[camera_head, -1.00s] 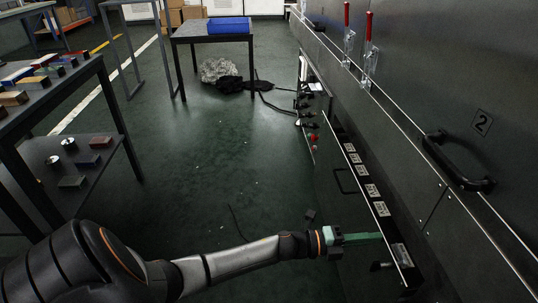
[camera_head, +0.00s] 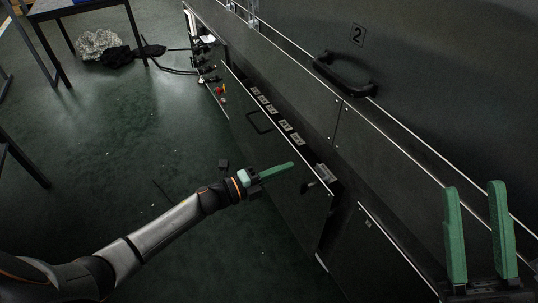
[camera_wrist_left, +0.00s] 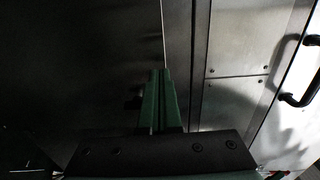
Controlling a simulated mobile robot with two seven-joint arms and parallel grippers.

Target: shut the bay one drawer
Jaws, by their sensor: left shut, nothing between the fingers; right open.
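The drawer (camera_head: 283,197) is low on the machine's front, with a dark front panel and a bright top edge. It stands out from the machine, leaving a narrow gap with several labels behind its top edge. A thin dark handle (camera_head: 258,122) is on its front. No bay number shows on it. My left gripper (camera_head: 291,164) is shut and empty, its green fingers overlapping the near part of the drawer front; contact cannot be told. The shut fingers also show in the left wrist view (camera_wrist_left: 160,75), beside a dark panel. My right gripper (camera_head: 474,186) is open and empty at lower right.
Above is a hatch with a black handle (camera_head: 344,75) and a "2" plate (camera_head: 357,34). A lower panel (camera_head: 390,250) lies nearer, beside the drawer. Cables and crumpled sheeting (camera_head: 100,45) lie on the far floor by a table. The green floor left of the drawer is mostly clear.

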